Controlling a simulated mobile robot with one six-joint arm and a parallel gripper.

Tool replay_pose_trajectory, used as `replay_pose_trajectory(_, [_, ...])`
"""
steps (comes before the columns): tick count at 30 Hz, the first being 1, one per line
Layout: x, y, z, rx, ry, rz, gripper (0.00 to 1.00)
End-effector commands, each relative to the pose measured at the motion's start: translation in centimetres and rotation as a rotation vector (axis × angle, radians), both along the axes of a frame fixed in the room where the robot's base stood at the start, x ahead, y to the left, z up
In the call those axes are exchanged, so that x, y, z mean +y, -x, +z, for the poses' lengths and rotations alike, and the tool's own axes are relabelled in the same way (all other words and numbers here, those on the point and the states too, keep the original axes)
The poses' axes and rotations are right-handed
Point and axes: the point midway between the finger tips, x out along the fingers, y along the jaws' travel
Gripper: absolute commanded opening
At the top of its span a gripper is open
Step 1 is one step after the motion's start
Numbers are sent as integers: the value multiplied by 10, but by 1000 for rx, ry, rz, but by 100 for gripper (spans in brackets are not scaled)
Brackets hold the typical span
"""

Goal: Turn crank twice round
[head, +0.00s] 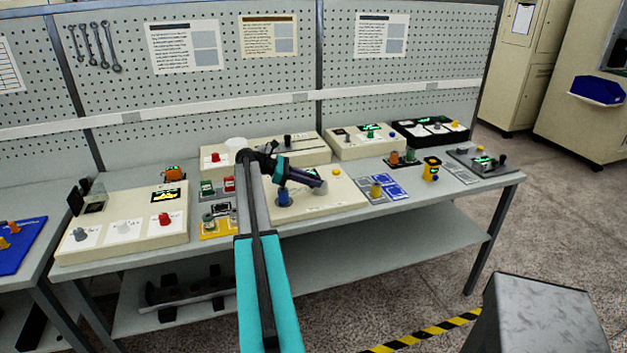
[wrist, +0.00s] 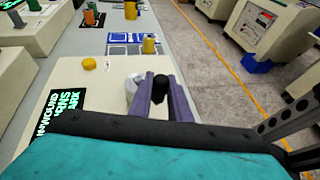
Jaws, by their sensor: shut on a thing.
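The crank's black knob (wrist: 158,83) stands between the purple fingers of my gripper (wrist: 160,97) in the wrist view, and the gripper is shut on it. A pale grey part of the crank (wrist: 132,84) shows just left of the fingers. The crank sits on a cream box (head: 346,196), which carries a yellow button (wrist: 89,63) and a dark display with green letters (wrist: 62,115). In the head view my gripper (head: 319,185) reaches over this box from the left, and its fingers hide the knob. My wrist covers the lower part of the wrist view.
A blue knob (head: 283,196) stands on the box's left part, close to my arm. Other control boxes (head: 366,145) stand behind. The bench's front strip (head: 430,203) is clear.

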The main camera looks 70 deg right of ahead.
Motion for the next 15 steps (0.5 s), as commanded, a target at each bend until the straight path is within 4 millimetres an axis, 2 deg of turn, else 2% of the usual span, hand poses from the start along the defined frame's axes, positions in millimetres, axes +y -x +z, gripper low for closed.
replay_pose_trajectory(10, [0,-1,0,1,2,-7,0])
replay_pose_trajectory(11, [0,-1,0,1,2,-7,18])
replay_pose_trajectory(14, [0,-1,0,2,1,-7,35])
replay_pose_trajectory(15, [0,-1,0,2,1,-7,36])
